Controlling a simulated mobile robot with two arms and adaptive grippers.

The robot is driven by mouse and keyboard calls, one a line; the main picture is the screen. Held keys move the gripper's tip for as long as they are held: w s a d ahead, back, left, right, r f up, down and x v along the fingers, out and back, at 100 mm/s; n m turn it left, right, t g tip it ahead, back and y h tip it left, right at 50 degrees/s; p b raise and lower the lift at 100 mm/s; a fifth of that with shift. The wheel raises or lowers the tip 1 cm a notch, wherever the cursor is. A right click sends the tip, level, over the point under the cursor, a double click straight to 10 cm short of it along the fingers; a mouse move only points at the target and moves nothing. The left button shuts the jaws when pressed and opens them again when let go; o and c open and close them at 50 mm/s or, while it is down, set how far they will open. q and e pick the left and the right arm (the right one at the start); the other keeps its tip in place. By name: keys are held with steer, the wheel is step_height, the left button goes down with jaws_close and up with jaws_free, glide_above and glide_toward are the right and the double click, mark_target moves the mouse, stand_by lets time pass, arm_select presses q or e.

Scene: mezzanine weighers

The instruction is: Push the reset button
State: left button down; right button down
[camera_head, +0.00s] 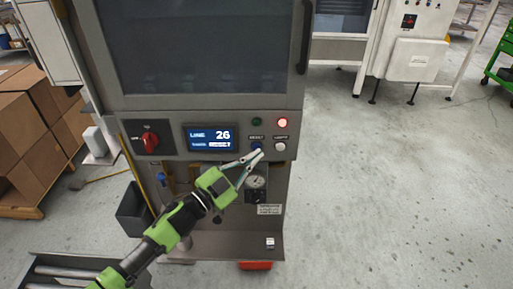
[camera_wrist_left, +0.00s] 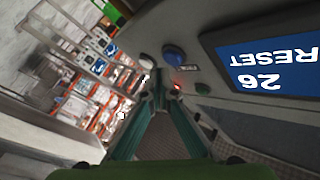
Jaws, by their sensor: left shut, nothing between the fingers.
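The blue reset button (camera_head: 257,146) sits on the grey machine's panel under the small label "RESET". It also shows in the left wrist view (camera_wrist_left: 173,54), which sees the panel upside down. My left gripper (camera_head: 257,154) is shut and empty, its fingertips just below and in front of the blue button in the head view. In the left wrist view the closed fingertips (camera_wrist_left: 158,82) are near the blue button and the pale one. I cannot tell whether they touch anything. My right gripper is not in view.
A pale button (camera_head: 280,146) is right of the reset button. A red lit lamp (camera_head: 282,122) and a dark green lamp (camera_head: 257,122) are above. A screen (camera_head: 210,138) reading "26" and a red rotary switch (camera_head: 149,142) are left.

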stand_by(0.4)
arm_select(q)
steer(key=shift+w, duration=0.4)
steer(key=shift+w+b, duration=0.3)
steer(key=shift+w, duration=0.15)
stand_by(0.5)
steer(key=shift+s+r, duration=0.1)
steer(key=shift+s, duration=0.05)
steer(key=shift+s+p, duration=0.5)
steer(key=shift+s, duration=0.25)
steer(key=s+p, duration=0.2)
steer(key=s, duration=0.3)
stand_by(0.3)
